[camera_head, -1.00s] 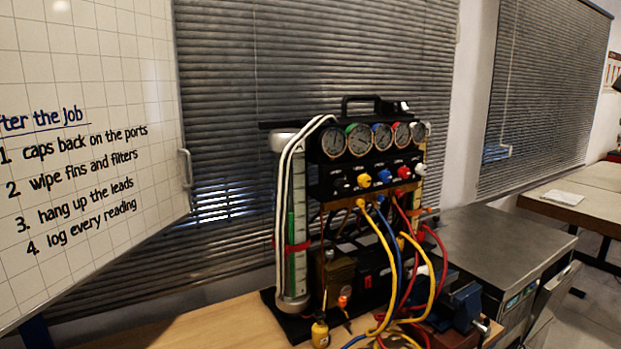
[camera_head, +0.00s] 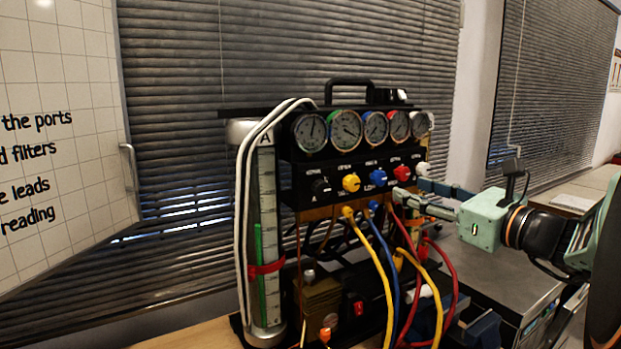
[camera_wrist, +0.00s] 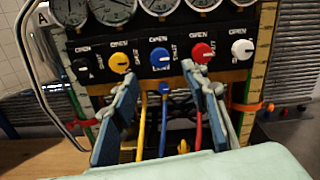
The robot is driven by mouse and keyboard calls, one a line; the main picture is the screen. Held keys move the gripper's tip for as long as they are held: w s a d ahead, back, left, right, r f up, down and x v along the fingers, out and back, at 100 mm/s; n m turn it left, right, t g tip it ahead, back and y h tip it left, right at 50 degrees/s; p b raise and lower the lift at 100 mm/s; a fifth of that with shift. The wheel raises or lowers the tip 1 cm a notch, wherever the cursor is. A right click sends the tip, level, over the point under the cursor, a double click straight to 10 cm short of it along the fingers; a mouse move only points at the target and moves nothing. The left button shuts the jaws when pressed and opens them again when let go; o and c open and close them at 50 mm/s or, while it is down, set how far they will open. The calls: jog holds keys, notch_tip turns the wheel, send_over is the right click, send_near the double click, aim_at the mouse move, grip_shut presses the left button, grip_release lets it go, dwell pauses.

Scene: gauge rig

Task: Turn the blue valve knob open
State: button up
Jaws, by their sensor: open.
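The blue valve knob (camera_head: 378,178) sits in the row of knobs on the black gauge panel, between the yellow knob (camera_head: 351,183) and the red knob (camera_head: 401,173). In the wrist view the blue knob (camera_wrist: 160,58) shows ahead, between and beyond my two fingers. My gripper (camera_head: 408,192) is open and empty, coming in from the right, in front of the panel near the red and white knobs. It also shows in the wrist view (camera_wrist: 158,90), with its fingers spread on both sides. No contact with the blue knob is visible.
Several round gauges (camera_head: 346,129) sit above the knobs. Yellow, blue (camera_head: 390,255) and red hoses hang below the panel, close under my fingers. A white knob (camera_head: 422,169) is at the right end. A clear cylinder (camera_head: 265,240) stands left. Metal surface (camera_head: 478,267) lies right.

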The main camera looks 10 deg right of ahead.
aim_at(381, 179)
jog(key=x, duration=1)
jog(key=shift+r, duration=0.1)
jog(key=shift+c, duration=0.6)
grip_shut()
